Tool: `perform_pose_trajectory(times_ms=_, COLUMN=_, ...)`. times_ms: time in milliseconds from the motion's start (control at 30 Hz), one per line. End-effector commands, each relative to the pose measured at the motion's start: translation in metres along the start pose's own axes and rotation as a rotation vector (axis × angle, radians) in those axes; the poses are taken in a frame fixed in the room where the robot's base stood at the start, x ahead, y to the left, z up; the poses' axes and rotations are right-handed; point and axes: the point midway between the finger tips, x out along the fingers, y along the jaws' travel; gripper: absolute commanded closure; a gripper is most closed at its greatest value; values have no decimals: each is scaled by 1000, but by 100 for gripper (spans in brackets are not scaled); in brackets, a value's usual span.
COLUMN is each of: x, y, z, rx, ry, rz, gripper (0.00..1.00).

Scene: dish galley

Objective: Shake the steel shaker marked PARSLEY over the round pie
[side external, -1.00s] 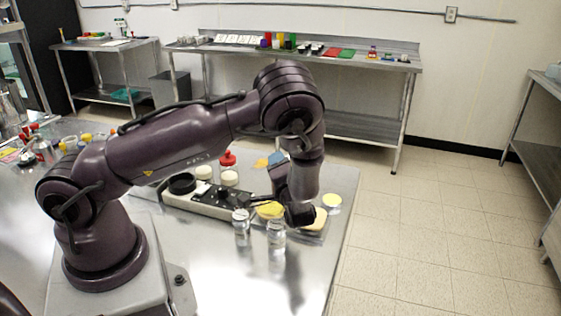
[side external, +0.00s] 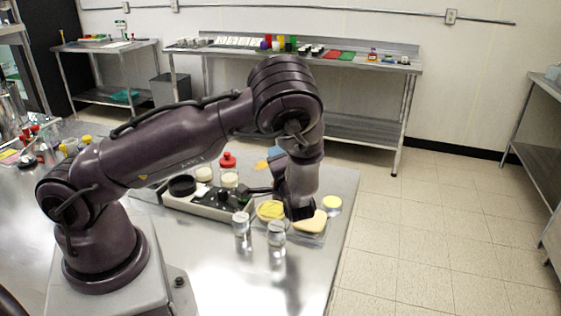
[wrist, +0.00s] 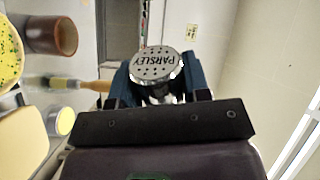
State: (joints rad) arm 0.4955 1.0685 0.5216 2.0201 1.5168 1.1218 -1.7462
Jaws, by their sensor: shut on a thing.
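My gripper (wrist: 155,90) is shut on the steel shaker (wrist: 156,66), whose perforated lid reads PARSLEY and faces the wrist camera. In the side view my gripper (side external: 301,209) is over the food area; the held shaker cannot be made out there. The round yellow pie (side external: 270,210) lies just left of my gripper. In the wrist view the pie (wrist: 9,52) is cut off by the left edge and carries green specks. From these views I cannot tell whether the shaker is directly above it.
Two clear, metal-topped shakers (side external: 241,224) (side external: 277,236) stand in front of the pie. A pale yellow food piece (side external: 312,222) lies right of it. A red-topped container (side external: 228,161) stands behind. A brown cup (wrist: 52,35) shows in the wrist view.

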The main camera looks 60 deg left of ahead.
Motion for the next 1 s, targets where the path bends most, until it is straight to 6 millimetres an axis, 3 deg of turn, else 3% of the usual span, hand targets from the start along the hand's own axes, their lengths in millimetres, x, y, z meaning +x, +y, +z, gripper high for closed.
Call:
perform_pose_trajectory(times_ms=567, x=0, y=-7, z=21, rx=904, ry=-1, rz=-1, gripper=82)
perform_pose_trajectory(times_ms=1000, x=0, y=-23, z=16, rx=1544, ry=0, rz=-1, gripper=82)
